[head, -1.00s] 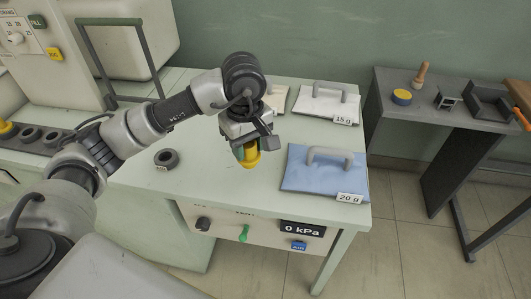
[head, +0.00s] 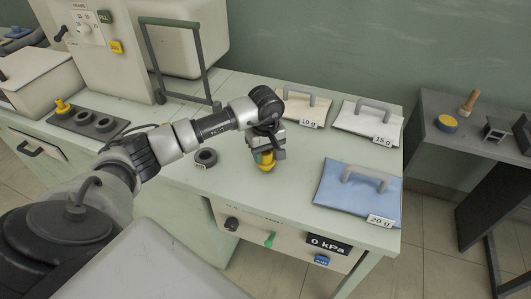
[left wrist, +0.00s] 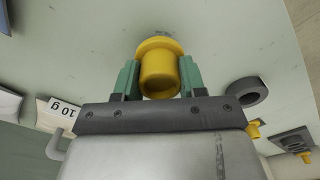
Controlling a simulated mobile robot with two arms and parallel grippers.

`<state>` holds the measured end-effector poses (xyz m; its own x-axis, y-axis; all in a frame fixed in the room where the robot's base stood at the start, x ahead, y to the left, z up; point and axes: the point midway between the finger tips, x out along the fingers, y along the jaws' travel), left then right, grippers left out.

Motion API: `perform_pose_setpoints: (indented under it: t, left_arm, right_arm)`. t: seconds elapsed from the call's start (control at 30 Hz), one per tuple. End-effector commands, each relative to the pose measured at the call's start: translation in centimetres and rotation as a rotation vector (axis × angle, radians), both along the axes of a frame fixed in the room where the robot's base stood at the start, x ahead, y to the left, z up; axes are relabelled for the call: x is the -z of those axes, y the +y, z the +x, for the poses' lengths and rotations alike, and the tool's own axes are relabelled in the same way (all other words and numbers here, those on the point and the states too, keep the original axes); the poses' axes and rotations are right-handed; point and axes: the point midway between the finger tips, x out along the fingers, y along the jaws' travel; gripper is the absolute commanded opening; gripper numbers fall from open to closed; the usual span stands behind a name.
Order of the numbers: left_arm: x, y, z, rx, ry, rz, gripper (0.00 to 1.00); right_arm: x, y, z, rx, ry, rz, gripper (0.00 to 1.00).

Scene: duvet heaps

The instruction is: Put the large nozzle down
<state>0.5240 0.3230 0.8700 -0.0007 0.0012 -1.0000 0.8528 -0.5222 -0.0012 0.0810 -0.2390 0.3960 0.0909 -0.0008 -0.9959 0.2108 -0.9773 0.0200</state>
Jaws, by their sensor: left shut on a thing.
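My left gripper (head: 265,153) is shut on a yellow nozzle (head: 267,164) and holds it over the pale green table. In the left wrist view, the green fingers of this gripper (left wrist: 158,80) sit on both sides of the nozzle (left wrist: 159,72), whose wide flange points away from the palm. I cannot tell whether the nozzle touches the tabletop. A dark ring holder (head: 205,157) with a small label lies on the table, left of the gripper. It also shows in the left wrist view (left wrist: 246,92), empty. My right gripper is out of view.
A dark rack (head: 96,121) at the left has empty rings and another yellow nozzle (head: 63,106). The blue 20 g duvet bag (head: 345,196) lies right of the gripper. The 10 g (head: 300,110) and 15 g (head: 362,122) bags lie behind.

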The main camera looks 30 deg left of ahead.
Motion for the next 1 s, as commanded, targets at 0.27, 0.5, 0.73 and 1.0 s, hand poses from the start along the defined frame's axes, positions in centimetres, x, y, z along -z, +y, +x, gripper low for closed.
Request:
perform_pose_setpoints:
  t: [0.27, 0.5, 0.73, 1.0]
  left_arm:
    - [0.8, 0.0, 0.0, 0.001, -0.002, -0.001, 0.16]
    - [1.1, 0.0, 0.0, 0.0, -0.001, -0.001, 0.51]
    - [1.1, 0.0, 0.0, 0.0, -0.001, -0.001, 0.66]
    - [0.2, 0.0, 0.1, 0.0, -0.004, 0.0, 0.66]
  right_arm:
    - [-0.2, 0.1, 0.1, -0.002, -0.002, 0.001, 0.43]
    - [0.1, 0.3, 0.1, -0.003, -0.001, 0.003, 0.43]
    - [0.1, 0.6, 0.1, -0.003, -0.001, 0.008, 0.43]
    - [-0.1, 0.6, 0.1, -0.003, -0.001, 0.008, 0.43]
